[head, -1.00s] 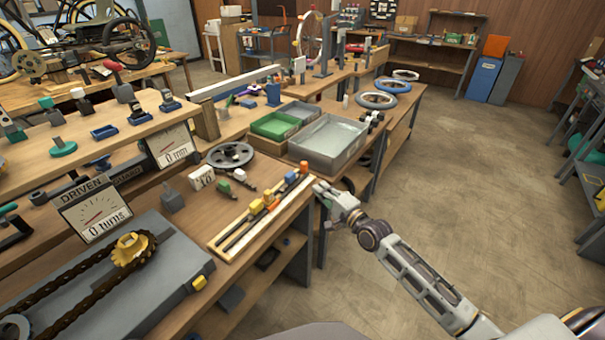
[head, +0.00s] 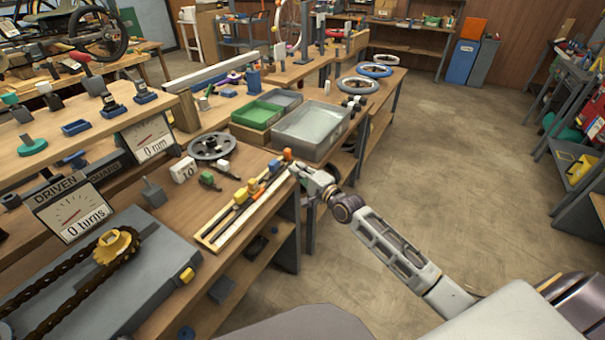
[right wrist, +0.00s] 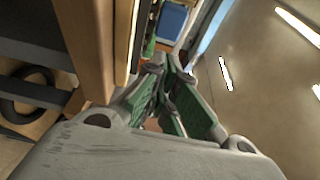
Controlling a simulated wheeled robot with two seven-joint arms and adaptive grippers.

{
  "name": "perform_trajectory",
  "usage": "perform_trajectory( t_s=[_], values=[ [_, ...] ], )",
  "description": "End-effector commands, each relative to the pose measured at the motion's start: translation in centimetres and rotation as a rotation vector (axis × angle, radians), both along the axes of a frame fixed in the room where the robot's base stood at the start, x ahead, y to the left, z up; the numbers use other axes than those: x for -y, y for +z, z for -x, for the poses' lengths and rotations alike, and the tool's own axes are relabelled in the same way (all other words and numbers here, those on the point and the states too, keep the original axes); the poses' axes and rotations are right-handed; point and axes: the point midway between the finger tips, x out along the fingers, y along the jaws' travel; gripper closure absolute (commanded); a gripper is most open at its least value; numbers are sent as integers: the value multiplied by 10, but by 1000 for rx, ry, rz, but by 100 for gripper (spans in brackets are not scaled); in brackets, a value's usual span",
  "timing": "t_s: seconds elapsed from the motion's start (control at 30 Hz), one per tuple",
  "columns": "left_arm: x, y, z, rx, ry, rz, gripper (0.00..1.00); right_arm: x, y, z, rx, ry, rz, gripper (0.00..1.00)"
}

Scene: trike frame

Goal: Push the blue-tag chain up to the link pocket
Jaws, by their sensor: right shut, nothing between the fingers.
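A narrow wooden tray (head: 213,243) with dark chain strips lies along the right edge of the bench. The link pocket cannot be made out. My right gripper (head: 296,170) is shut and empty just off the bench's right edge, beside the tray's far end. In the right wrist view its green-padded fingers (right wrist: 168,92) show beside a wooden edge. My left gripper is not in view.
A grey bin (head: 310,128) and a green tray (head: 257,113) stand beyond the strip tray. A spoked wheel (head: 212,147) and a white box (head: 183,170) lie to its left. A grey chain-drive unit (head: 150,290) is in front. Floor at right is open.

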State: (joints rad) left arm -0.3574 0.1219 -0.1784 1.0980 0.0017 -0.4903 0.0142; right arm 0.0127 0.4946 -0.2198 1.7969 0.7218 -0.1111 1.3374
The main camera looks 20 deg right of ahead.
Motion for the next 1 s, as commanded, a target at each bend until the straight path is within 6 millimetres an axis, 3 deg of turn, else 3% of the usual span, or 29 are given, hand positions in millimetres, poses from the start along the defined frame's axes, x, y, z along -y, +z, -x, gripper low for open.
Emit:
perform_trajectory(
  t_s=[0.63, 1.0],
  values=[
    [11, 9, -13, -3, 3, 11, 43, -16, 0, -46, 0, 0, -1, 100],
    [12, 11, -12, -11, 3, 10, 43, -19, 0, -55, -1, 0, 0, 100]
  ],
)
